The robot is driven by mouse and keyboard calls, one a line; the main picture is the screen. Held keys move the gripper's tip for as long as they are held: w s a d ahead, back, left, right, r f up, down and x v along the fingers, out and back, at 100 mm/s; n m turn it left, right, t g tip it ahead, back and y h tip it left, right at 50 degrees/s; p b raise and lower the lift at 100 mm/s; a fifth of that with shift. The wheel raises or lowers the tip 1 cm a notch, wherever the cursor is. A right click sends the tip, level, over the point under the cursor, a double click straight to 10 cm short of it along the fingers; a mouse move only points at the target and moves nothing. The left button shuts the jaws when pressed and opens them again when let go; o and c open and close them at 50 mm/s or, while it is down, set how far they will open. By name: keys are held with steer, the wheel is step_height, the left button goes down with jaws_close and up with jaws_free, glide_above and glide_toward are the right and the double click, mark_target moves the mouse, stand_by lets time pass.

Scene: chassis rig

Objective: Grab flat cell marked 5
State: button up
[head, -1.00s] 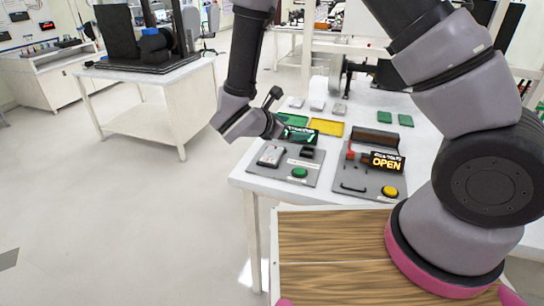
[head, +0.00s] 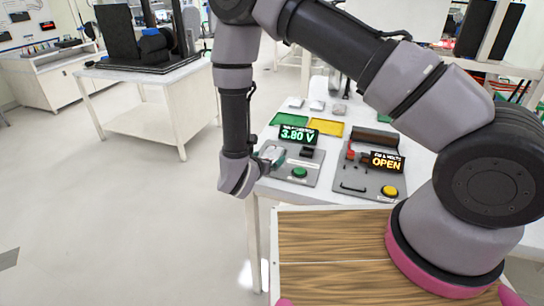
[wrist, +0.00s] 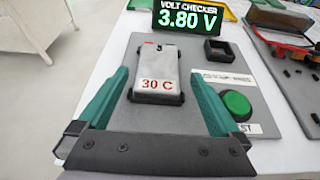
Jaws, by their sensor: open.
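A pale grey flat cell (wrist: 156,75) sits in a dark holder on the volt checker's grey panel (head: 309,178). Its red label reads "30 C", and no 5 is readable on it. My gripper (wrist: 159,76) is open, its two green fingers on either side of this cell and apart from it in the picture.
The checker display (wrist: 188,17) reads 3.80 V. A green button (wrist: 235,103) and an empty square socket (wrist: 219,51) are on the panel's right. A green tray (head: 285,119) and yellow tray (head: 325,127) lie behind. Right is another panel, its display (head: 386,162) reading OPEN.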

mark_target(272, 153)
steer(key=x, duration=0.3)
steer(key=shift+w, duration=0.35)
jaws_close()
